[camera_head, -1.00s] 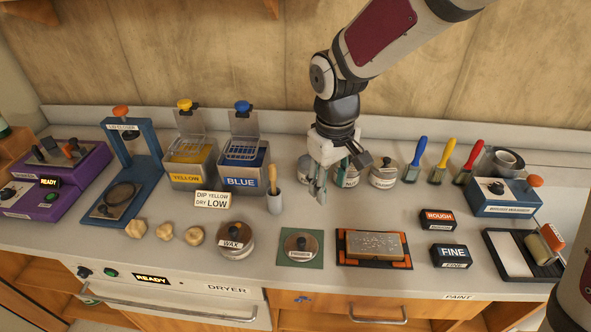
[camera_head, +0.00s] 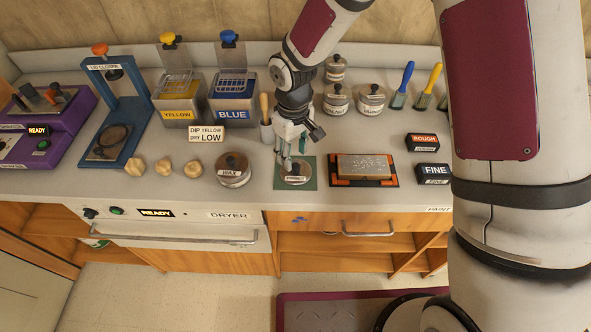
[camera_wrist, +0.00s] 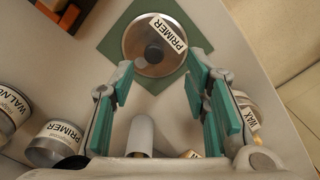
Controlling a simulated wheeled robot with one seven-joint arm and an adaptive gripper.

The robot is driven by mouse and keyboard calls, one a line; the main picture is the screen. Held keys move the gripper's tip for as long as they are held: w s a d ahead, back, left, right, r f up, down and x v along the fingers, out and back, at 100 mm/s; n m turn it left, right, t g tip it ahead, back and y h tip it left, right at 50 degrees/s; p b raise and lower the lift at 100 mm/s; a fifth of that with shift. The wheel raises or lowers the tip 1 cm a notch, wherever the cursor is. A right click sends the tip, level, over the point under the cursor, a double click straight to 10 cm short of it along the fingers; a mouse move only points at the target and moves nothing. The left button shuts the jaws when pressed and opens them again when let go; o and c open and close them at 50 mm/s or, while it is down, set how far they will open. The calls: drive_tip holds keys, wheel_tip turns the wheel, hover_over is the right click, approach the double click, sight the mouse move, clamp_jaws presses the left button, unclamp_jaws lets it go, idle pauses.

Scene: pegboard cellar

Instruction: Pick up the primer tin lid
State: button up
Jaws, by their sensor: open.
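The primer tin lid (camera_wrist: 166,60) is a round metal lid with a dark knob and a PRIMER label. It lies on a green square mat (camera_wrist: 107,46) in the wrist view, and no tin wall shows clearly beneath it. In the head view the lid (camera_head: 295,177) is on the mat (camera_head: 309,164) near the counter's front edge. My gripper (camera_head: 295,163) is just above and behind the lid there. In the wrist view my gripper (camera_wrist: 160,80) has its green-padded fingers apart, with the lid's knob between and beyond them. A labelled primer tin (camera_wrist: 54,143) stands at lower left.
A wax tin (camera_head: 234,168) stands left of the mat, and a sanding block tray (camera_head: 361,169) lies to its right. A brush cup (camera_head: 267,133) and several labelled tins (camera_head: 337,100) stand behind. The dryer (camera_head: 175,226) is below the counter.

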sight(296, 166)
drive_tip(key=shift+w+d+f+p, duration=0.15)
drive_tip(key=shift+f+p, duration=0.15)
drive_tip(key=shift+f, duration=1)
drive_tip(key=shift+w+d+f+p, duration=0.15)
drive_tip(key=shift+f+p, duration=0.15)
drive_tip(key=shift+f, duration=0.95)
drive_tip(key=shift+s, duration=0.1)
clamp_jaws()
